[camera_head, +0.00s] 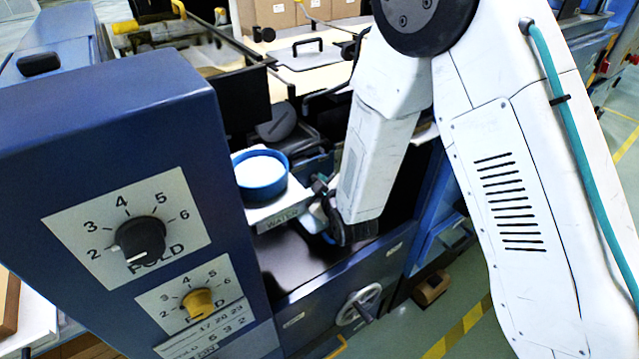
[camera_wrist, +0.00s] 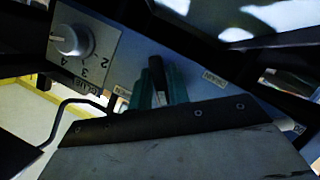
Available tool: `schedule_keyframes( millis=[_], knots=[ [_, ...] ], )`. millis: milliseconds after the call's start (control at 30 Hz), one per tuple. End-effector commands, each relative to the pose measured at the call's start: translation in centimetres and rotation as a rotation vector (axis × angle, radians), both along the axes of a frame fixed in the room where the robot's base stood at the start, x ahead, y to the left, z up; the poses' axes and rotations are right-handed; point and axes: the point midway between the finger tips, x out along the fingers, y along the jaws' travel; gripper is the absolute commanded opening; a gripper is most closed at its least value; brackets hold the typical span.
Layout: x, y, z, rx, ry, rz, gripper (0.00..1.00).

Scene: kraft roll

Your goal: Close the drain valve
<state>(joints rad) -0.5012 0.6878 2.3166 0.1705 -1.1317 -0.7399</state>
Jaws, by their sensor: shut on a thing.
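In the wrist view, my gripper (camera_wrist: 160,88) has its teal fingers on either side of a black lever handle (camera_wrist: 157,72), shut on it. This looks like the drain valve's handle, as a small plate reading DRAIN (camera_wrist: 214,79) sits beside it on the blue-grey panel. The handle points toward the top of the picture; the valve body is hidden behind my fingers and wrist. In the head view, my gripper (camera_head: 322,198) is at the machine below the WATER shelf, mostly hidden by my arm, and the handle cannot be made out.
A blue tub with white contents (camera_head: 262,176) stands close beside my gripper. A handwheel (camera_head: 358,304) is on the machine's lower front. A white dial knob (camera_wrist: 72,40) shows near my fingers.

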Motion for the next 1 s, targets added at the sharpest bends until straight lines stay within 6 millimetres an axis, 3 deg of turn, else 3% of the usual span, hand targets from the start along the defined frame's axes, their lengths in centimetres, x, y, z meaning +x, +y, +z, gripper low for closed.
schedule_keyframes(
  millis=[800, 833, 900, 1000],
  knots=[
    [0.00, 0.14, 0.03, -0.103, -0.071, 0.003, 0.00],
    [0.00, 0.14, 0.03, -0.103, -0.071, 0.003, 0.21],
    [-0.01, 0.12, 0.04, -0.102, -0.071, 0.002, 0.35],
    [-0.01, 0.11, 0.02, -0.102, -0.071, 0.002, 0.35]
  ],
)
